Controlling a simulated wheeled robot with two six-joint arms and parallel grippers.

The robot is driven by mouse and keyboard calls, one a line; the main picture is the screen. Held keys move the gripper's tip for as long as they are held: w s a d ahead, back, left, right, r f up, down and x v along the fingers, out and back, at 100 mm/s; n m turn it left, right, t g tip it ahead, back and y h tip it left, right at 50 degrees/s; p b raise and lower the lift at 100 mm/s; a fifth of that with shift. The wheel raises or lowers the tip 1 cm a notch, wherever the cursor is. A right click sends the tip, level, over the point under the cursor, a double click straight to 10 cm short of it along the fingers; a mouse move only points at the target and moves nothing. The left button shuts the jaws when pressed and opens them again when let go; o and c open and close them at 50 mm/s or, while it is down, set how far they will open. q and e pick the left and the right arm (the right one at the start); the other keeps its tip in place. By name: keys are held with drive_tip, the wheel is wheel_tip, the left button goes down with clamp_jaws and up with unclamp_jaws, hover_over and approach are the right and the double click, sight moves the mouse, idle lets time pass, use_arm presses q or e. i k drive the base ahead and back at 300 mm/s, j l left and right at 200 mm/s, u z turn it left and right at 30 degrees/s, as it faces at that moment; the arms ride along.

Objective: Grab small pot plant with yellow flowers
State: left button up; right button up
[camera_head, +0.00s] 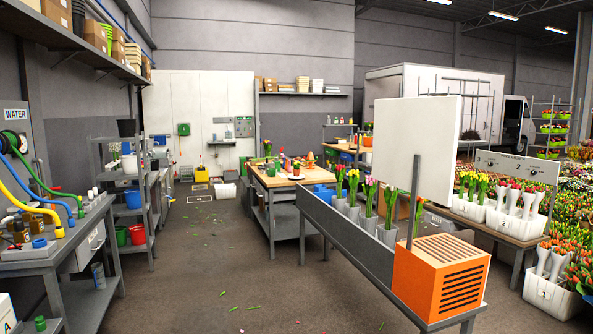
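A row of tulip bunches in grey pots stands behind the low grey board of the long bench right of the middle. One bunch with yellow flowers (353,181) is in this row, between a red-tipped bunch (339,176) and a pink bunch (370,188). The lower parts of these pots are partly hidden by the board. More yellow tulips (470,184) stand in a white crate (468,209) further right. I cannot tell any of these for certain as a small pot plant. Neither of my grippers is in view.
An orange slatted box (441,275) sits on the bench's near end, below a white panel (419,136). A workbench with a wooden top (278,175) stands in the middle. A grey bench (60,250) with hoses is at the left. The floor (210,270) between is open, with scattered leaves.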

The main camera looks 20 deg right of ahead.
sight(296, 169)
drive_tip(key=i+z, duration=0.2)
drive_tip(key=i, duration=1.4)
drive_tip(key=i+u, duration=0.15)
drive_tip(key=i, duration=1.6)
drive_tip(key=i+z, duration=0.2)
drive_tip(key=i, duration=0.35)
drive_tip(key=i+z, duration=0.2)
drive_tip(key=i, duration=0.4)
drive_tip(key=i+j+z, duration=0.2)
drive_tip(key=i, duration=0.35)
